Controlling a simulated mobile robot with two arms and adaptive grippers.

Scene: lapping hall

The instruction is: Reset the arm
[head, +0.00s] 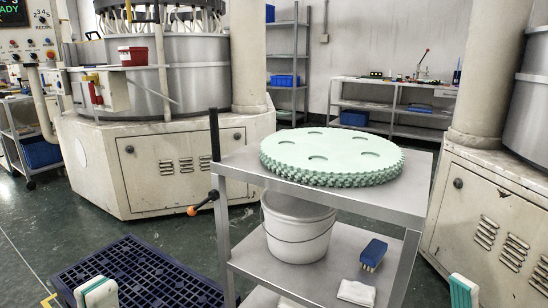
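My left gripper (97,292) shows at the bottom left edge as a white and teal fingertip, above the floor by the blue pallet (135,272). My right gripper (462,291) shows at the bottom right edge as a teal and white tip, right of the cart (415,217). Most of both grippers and both arms is below the picture, so I cannot tell whether they are open or shut. I see nothing held at either visible tip.
On the cart's top lies a stack of pale green toothed discs (330,150). Its shelf holds a white bucket (297,228), a blue brush (373,254) and a white cloth (356,292). Large machines (150,165) (495,205) stand behind left and at right. Green floor shows between.

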